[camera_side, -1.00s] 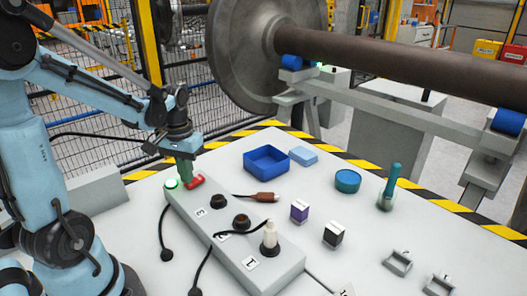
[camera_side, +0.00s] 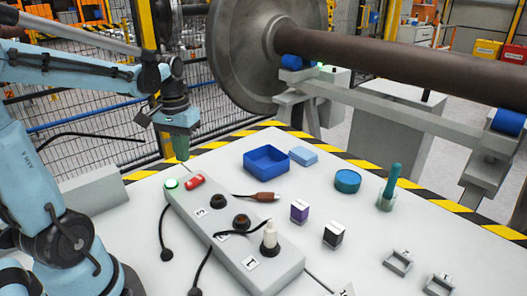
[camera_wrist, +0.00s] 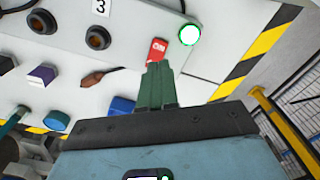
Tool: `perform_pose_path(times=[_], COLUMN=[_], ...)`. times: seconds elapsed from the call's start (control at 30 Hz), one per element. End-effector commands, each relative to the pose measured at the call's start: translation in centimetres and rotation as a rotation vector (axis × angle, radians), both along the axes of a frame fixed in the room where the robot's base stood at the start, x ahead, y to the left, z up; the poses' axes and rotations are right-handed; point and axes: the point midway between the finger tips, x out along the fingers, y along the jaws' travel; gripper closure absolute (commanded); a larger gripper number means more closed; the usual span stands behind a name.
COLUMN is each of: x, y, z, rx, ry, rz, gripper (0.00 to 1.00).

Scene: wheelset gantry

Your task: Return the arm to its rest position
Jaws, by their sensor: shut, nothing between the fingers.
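My gripper (camera_side: 181,155) is shut and empty in the side view. Its green fingers point down above the far left part of the table, clear of the power strip (camera_side: 236,238). In the wrist view my gripper (camera_wrist: 158,68) shows its closed green fingers just below the red switch (camera_wrist: 157,50). In the side view the red switch (camera_side: 195,182) and the lit green light (camera_side: 171,184) sit at the far end of the strip, below and apart from the fingers.
A blue tray (camera_side: 266,166), a teal round container (camera_side: 347,181), a purple block (camera_side: 299,211) and a dark block (camera_side: 334,235) stand on the table. A white plug (camera_side: 269,238) stands in the strip. A large wheelset (camera_side: 400,65) and a mesh fence (camera_side: 75,110) are behind.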

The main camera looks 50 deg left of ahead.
Motion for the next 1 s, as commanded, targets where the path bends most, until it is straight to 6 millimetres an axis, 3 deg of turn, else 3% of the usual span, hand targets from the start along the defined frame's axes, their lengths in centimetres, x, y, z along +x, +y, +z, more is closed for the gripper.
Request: perform_pose_path(times=[0.23,0.37,0.8,1.0], x=[0.0,0.3,1.2,1.0], y=[-0.1,-1.4,-12.9,-15.6], z=[0.0,0.2,0.5,0.4], rx=[0.001,0.021,0.151,0.161], ry=[-0.002,-0.039,-0.464,-0.585], rz=[-0.002,-0.042,-0.41,-0.495], gripper=[1.0,1.0,1.0,1.0])
